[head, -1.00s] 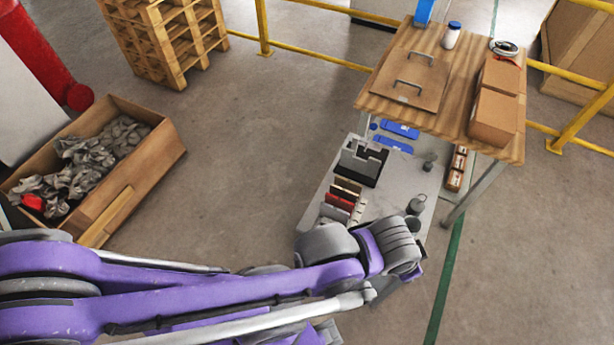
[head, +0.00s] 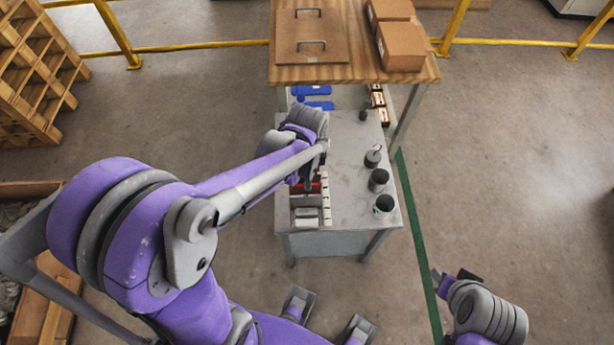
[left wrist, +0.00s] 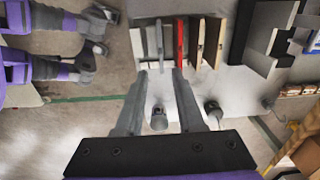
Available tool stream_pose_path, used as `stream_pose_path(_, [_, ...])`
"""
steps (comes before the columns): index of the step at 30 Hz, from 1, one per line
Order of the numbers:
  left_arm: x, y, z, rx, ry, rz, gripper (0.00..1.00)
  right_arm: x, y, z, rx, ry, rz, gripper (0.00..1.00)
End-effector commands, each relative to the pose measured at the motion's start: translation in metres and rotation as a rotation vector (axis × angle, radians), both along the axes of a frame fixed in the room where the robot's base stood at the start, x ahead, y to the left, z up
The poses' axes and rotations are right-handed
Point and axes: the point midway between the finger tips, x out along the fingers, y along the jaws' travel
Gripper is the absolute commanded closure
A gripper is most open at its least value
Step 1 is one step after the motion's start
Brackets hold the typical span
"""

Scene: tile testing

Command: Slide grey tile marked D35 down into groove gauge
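Several tiles stand on edge side by side in the left wrist view: pale ones, grey tiles (left wrist: 152,42), a red tile (left wrist: 180,42) and brown ones. No D35 marking is readable. My left gripper (left wrist: 161,72) is open, with its fingertips at the near ends of the grey tiles; I cannot tell whether they touch. In the head view my left gripper (head: 308,178) is over the tile row, which it partly hides. The groove gauge (left wrist: 266,42), grey and black, stands right of the tiles. My right gripper (head: 453,278) hangs off the bench's right side.
The grey bench (head: 345,150) holds dark cylindrical weights or cups (head: 378,180) on its right. Blue items (head: 312,90) and small boxes (head: 378,98) lie at its back. A wooden table (head: 350,70) overhangs the far end.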

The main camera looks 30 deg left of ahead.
Motion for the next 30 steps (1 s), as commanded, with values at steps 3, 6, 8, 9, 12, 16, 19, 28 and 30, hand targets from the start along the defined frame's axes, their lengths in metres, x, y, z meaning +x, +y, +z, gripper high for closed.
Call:
stream_pose_path(3, [0.002, 0.001, -0.006, -0.001, 0.011, -0.025, 0.62, 0.0, 0.0, -0.002, 0.0, 0.001, 0.0, 0.54])
stream_pose_path(6, [0.002, 0.001, -0.009, -0.001, 0.011, -0.027, 0.62, -0.001, 0.0, -0.004, 0.0, 0.002, 0.0, 0.54])
stream_pose_path(8, [0.001, 0.001, -0.012, -0.001, 0.011, -0.026, 0.62, -0.001, 0.0, -0.007, 0.0, 0.003, 0.0, 0.54])
stream_pose_path(9, [0.001, 0.001, -0.014, -0.001, 0.011, -0.026, 0.62, -0.002, 0.0, -0.009, 0.0, 0.004, 0.0, 0.54])
stream_pose_path(12, [0.001, 0.001, -0.022, 0.0, 0.012, -0.025, 0.62, -0.003, 0.0, -0.015, 0.0, 0.006, 0.0, 0.54])
stream_pose_path(16, [0.001, 0.001, -0.034, -0.001, 0.011, -0.025, 0.62, -0.005, 0.0, -0.025, 0.0, 0.01, 0.0, 0.54])
stream_pose_path(19, [0.001, 0.001, -0.045, -0.001, 0.011, -0.024, 0.62, -0.006, 0.0, -0.033, 0.0, 0.012, 0.0, 0.54])
stream_pose_path(28, [0.002, 0.001, -0.075, 0.0, 0.01, -0.024, 0.62, -0.009, 0.0, -0.056, 0.0, 0.02, 0.0, 0.54])
stream_pose_path(30, [0.002, 0.001, -0.082, 0.0, 0.01, -0.024, 0.62, -0.01, 0.0, -0.061, 0.0, 0.022, 0.0, 0.54])
